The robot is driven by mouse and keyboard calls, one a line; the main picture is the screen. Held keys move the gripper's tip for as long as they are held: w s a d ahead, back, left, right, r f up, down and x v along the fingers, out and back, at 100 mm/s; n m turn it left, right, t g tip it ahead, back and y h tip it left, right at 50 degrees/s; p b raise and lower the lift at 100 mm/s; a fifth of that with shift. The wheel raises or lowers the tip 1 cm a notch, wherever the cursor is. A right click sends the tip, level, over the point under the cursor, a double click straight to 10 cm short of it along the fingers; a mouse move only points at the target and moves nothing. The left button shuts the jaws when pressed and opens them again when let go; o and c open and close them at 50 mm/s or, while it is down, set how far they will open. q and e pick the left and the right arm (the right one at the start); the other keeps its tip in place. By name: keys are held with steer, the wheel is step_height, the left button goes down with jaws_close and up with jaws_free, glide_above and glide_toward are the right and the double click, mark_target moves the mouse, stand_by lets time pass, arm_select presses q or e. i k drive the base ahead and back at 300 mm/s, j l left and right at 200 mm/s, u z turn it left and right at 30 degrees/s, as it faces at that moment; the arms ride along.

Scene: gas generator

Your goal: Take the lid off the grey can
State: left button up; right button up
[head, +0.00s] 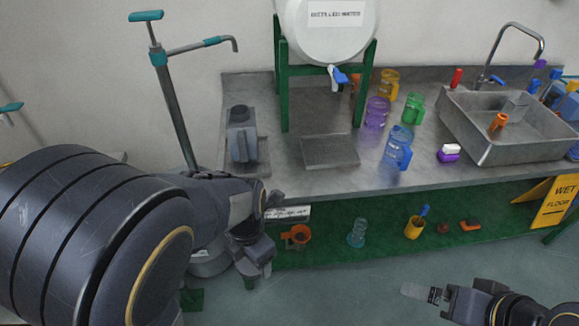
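A grey can (243,146) stands upright on the left end of the counter. My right gripper (420,293) is low at the bottom right, over the floor and far from the can. Its fingertips point left, and I cannot tell whether they are apart.
A green stand (284,100) with a white tank (326,38) is right of the can. A pump (174,100) rises to its left. Colored jugs (398,148) and a sink (508,125) are farther right. A lower green shelf (380,240) holds small items.

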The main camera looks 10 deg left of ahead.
mark_target(241, 125)
steer(key=i, duration=0.9)
